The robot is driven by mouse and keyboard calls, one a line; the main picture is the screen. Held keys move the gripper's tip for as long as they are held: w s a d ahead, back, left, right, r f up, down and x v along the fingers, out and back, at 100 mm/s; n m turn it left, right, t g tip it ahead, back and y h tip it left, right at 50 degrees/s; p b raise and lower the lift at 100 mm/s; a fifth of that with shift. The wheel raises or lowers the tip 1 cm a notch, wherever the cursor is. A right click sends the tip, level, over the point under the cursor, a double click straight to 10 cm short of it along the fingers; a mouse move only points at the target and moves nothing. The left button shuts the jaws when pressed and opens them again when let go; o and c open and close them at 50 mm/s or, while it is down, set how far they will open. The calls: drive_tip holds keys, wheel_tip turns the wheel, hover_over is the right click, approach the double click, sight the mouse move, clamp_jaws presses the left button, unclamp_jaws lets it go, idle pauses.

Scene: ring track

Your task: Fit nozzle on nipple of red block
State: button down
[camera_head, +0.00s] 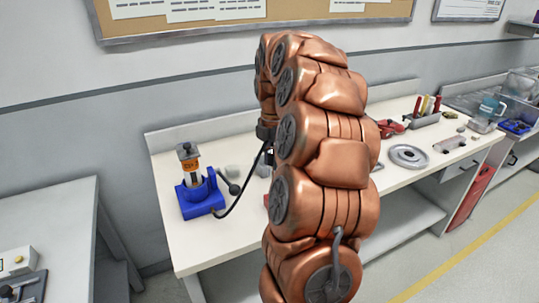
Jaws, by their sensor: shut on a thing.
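A blue device (201,194) with an upright cylinder stands on the left part of the white workbench. A black hose (241,189) rises from it to the dark end of my arm, where a small part of my gripper (265,132) shows. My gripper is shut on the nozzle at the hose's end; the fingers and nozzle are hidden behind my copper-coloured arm. A small bit of red (266,199) shows at the arm's left edge; I cannot tell if it is the red block. No nipple is visible.
The workbench (166,161) runs along the wall. Right of my arm are red items (391,128), a grey disc (408,156), a tool holder (424,117) and a clear jug (487,113). A grey table (55,221) stands at left.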

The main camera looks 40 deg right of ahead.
drive_tip(key=shift+s+d, duration=0.25)
drive_tip(key=shift+d, duration=0.1)
drive_tip(key=shift+d, duration=0.1)
drive_tip(key=shift+f+b, duration=0.75)
drive_tip(key=shift+f, duration=1.85)
drive_tip(key=shift+f+b, duration=0.3)
drive_tip(key=shift+f, duration=1.05)
idle(0.9)
drive_tip(key=c, duration=0.8)
unclamp_jaws()
drive_tip(key=shift+r, duration=0.1)
wheel_tip(320, 180, up, 12)
drive_tip(key=shift+f, duration=0.1)
